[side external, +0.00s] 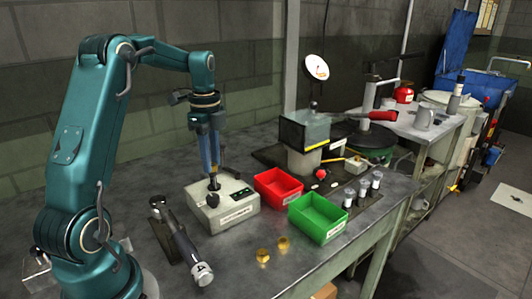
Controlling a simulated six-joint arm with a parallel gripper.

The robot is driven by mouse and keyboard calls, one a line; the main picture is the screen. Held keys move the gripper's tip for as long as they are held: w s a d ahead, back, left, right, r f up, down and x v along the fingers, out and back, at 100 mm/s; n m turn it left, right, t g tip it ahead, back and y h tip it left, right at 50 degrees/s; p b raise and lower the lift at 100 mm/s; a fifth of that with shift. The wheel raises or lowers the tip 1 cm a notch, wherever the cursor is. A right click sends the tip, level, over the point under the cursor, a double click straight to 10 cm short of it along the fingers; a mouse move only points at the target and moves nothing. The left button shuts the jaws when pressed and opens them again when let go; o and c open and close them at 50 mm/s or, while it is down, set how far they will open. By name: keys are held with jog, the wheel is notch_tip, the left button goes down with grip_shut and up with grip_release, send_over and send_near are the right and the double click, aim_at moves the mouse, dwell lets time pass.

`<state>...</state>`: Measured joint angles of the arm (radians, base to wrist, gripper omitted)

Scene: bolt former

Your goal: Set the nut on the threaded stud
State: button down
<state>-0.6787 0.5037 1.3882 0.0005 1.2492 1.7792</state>
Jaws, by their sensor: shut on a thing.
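My gripper (212,172) points straight down over a beige box (234,212) with a label on its front. Its blue fingers are shut on a small dark piece (214,184), which I take to be the nut. The piece is just above the box's top; whether it touches anything below is too small to tell. A dark round part (213,200) shows on the box, below and near the fingertips. I cannot make out a threaded stud clearly; it may be hidden under the held piece or be part of that dark fitting.
A red bin (278,190) and a green bin (318,219) stand right of the box. Two brass pieces (262,256) lie in front. A dark-and-silver tool (182,245) lies left. A press with a red-handled lever (372,115) stands behind. The bench front is mostly clear.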

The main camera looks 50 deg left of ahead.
jog(key=c, duration=0.6)
grip_release()
jog(key=shift+r, duration=0.1)
jog(key=shift+r, duration=2.45)
